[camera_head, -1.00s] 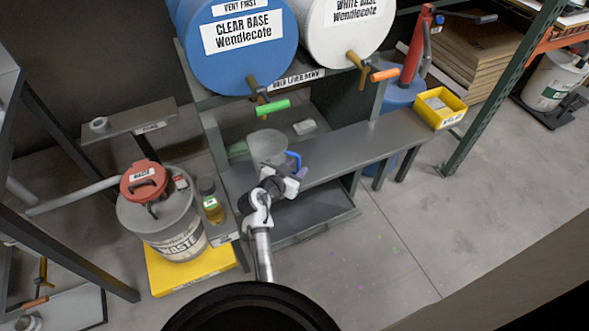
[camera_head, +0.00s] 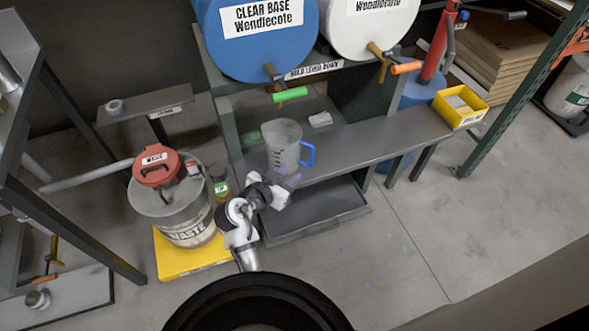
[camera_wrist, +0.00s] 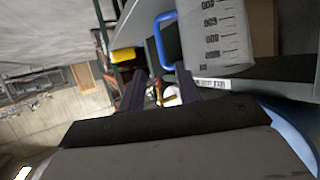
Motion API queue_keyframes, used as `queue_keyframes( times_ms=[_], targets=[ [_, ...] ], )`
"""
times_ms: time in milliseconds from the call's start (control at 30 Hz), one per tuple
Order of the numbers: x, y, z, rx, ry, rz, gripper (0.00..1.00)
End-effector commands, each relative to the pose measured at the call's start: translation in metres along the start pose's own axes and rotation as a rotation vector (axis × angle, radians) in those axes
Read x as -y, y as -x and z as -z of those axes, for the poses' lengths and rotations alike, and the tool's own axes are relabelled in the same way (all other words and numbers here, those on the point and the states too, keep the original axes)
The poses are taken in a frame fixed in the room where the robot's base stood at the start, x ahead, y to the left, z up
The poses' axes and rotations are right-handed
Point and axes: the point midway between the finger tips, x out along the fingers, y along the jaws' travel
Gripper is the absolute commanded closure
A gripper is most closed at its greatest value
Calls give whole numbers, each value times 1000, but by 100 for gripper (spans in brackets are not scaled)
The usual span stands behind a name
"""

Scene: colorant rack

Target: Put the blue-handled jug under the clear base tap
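The translucent jug (camera_head: 281,143) with its blue handle (camera_head: 307,154) stands upright on the grey shelf, below the green-levered clear base tap (camera_head: 275,78) in the picture. I cannot tell whether it is exactly under the outlet. The blue clear base drum (camera_head: 262,45) lies above. My gripper (camera_head: 290,183) is in front of and below the jug, apart from it. In the wrist view my gripper (camera_wrist: 160,90) has its two dark fingers spread with nothing between them. There the jug's graduated wall (camera_wrist: 222,35) and handle (camera_wrist: 165,40) show beyond the fingers.
The white base drum (camera_head: 368,30) and its orange-levered tap (camera_head: 405,68) are to the right. The grey shelf (camera_head: 370,143) is clear to the jug's right, up to a yellow bin (camera_head: 460,105). A waste bucket (camera_head: 175,205) and a small bottle (camera_head: 220,187) stand left of my arm.

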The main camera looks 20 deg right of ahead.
Motion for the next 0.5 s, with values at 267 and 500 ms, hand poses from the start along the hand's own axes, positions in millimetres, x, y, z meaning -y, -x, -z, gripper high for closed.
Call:
queue_keyframes(
  times_ms=[267, 500],
  targets=[
    [0, 7, 0, 1, 0, -1, 66],
    [52, 31, 21, -35, 4, 169, 66]
  ],
)
